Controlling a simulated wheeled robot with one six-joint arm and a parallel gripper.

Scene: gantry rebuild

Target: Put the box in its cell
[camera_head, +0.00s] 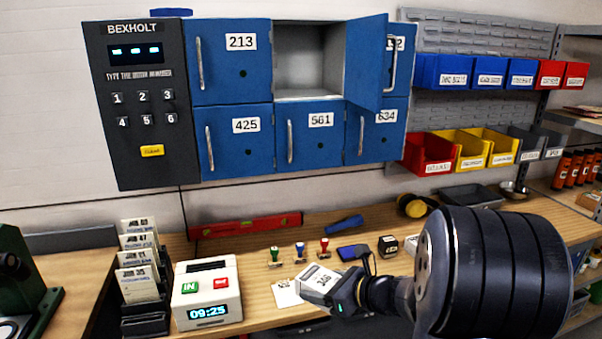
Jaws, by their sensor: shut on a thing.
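A small whitish box (320,280) with a printed label is held low over the workbench; the number on it is too small to read surely. My gripper (343,294) is shut on the box from its right side. The blue locker bank (262,75) hangs on the wall above. Its upper middle cell (302,57) is open and looks empty. That cell's door (367,62) stands swung out to the right and partly covers the upper right door. The doors marked 213, 425, 561 and 634 are shut.
A dark keypad panel (142,122) with a lit display adjoins the lockers. Stamps (299,250), a time clock (207,293), a card rack (140,270) and a red level (245,225) occupy the bench (255,265). Coloured bins (470,148) hang right. The air before the lockers is clear.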

